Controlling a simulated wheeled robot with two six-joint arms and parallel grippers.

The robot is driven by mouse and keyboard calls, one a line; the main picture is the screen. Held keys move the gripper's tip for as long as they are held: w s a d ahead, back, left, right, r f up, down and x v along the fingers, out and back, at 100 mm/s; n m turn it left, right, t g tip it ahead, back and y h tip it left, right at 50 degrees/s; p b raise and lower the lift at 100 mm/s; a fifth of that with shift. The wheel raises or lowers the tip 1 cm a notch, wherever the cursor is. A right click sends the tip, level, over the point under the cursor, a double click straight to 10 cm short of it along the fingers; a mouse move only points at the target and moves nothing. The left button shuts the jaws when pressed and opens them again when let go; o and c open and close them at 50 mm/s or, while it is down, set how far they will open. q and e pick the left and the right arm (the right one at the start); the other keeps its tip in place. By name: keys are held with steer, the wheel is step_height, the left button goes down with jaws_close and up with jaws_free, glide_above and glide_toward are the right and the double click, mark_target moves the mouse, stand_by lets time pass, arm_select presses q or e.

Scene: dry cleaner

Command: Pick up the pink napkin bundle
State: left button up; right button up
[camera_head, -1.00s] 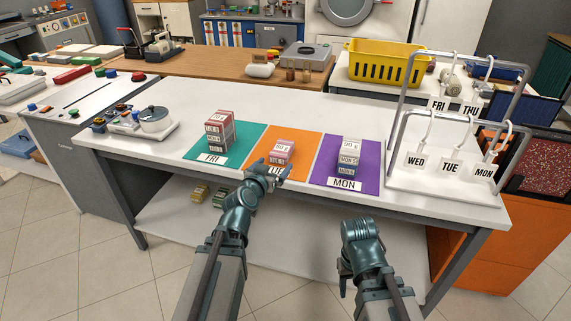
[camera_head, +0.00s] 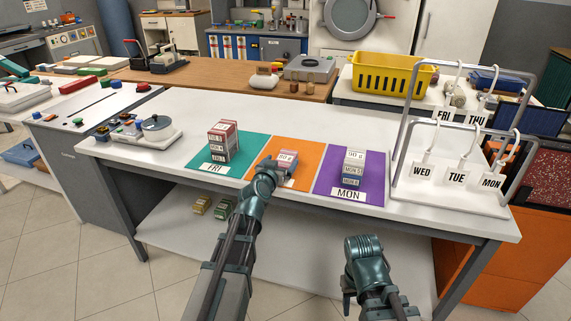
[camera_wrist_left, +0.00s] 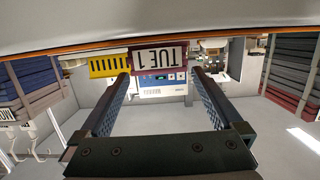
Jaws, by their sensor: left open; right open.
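A pink bundle (camera_head: 286,156) with a white label sits on the orange mat (camera_head: 311,153) at the middle of the white counter. My left gripper (camera_head: 275,168) is at the near side of this bundle and hides its lower part. In the left wrist view, which looks upside down, the open left jaws (camera_wrist_left: 160,76) stand apart. I cannot tell whether the fingers touch anything. My right gripper (camera_head: 347,292) is open and empty in front of the counter, below its top.
A red-pink stack (camera_head: 223,141) stands on the teal FRI mat (camera_head: 253,149). A white-grey stack (camera_head: 352,168) stands on the purple MON mat (camera_head: 375,172). A metal tag rack (camera_head: 401,120) is at the right. The counter's back strip is clear.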

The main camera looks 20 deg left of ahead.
mark_target(285, 159)
arm_select(q)
steer(key=w, duration=0.1)
steer(key=w+f+b, duration=0.1)
steer(key=w, duration=0.2)
steer(key=shift+w+d+f, duration=0.1)
steer(key=shift+w+f, duration=0.05)
steer(key=shift+f, duration=0.1)
steer(key=shift+w+b, duration=0.3)
steer(key=shift+w, duration=0.1)
steer(key=shift+s, duration=0.1)
steer(key=c, duration=1.3)
